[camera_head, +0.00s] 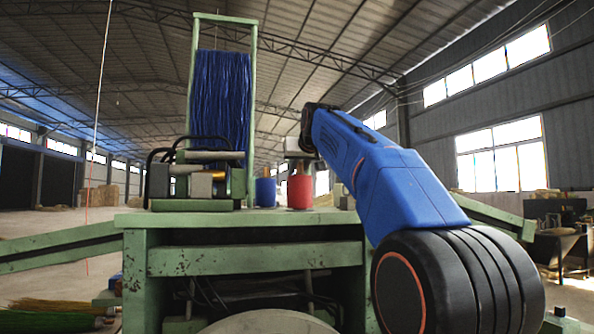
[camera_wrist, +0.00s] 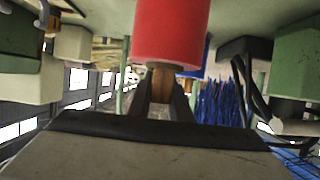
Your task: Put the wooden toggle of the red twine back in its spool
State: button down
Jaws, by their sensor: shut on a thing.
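The red twine spool (camera_head: 299,192) stands upright on the green machine table, right of centre in the head view. It also fills the top middle of the wrist view (camera_wrist: 172,32), which looks upside down. My gripper (camera_wrist: 161,88) is shut on the wooden toggle (camera_wrist: 162,82), a short brown peg. The toggle is in line with the spool's top end and meets its edge in the wrist view. I cannot tell how far it sits inside. In the head view my gripper is directly above the red spool; its fingers are hard to make out.
A blue spool (camera_head: 265,192) stands just left of the red one. A green frame (camera_head: 194,90) with blue bristles (camera_head: 221,100) rises behind. A dark and tan machine block (camera_head: 195,180) sits at the table's left. The green table (camera_head: 240,219) is bare along its front.

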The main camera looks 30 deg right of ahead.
jog(key=c, duration=1.6)
grip_release()
jog(key=v, duration=1.2)
jog(key=shift+r, duration=0.1)
jog(key=s+a+f+n+g+y, duration=0.1)
jog(key=s+a+f, duration=0.4)
jog(key=f, duration=1.6)
jog(key=s+a+f+n+g+y, duration=0.1)
jog(key=s+a+f+g, duration=0.3)
jog(key=s+f, duration=1.1)
jog(key=s+a+f+n+g+y, duration=0.1)
jog(key=s+a+f+g, duration=0.2)
jog(key=f, duration=2.5)
jog(key=shift+s+a+y, duration=0.15)
jog(key=shift+s+a, duration=0.7)
jog(key=shift+s, duration=0.5)
jog(key=shift+s+a+y, duration=0.1)
jog(key=shift+s+a, duration=0.75)
jog(key=shift+s, duration=0.55)
jog(key=shift+s+a+y, duration=0.15)
jog(key=shift+s+a, duration=0.7)
jog(key=shift+s, duration=0.5)
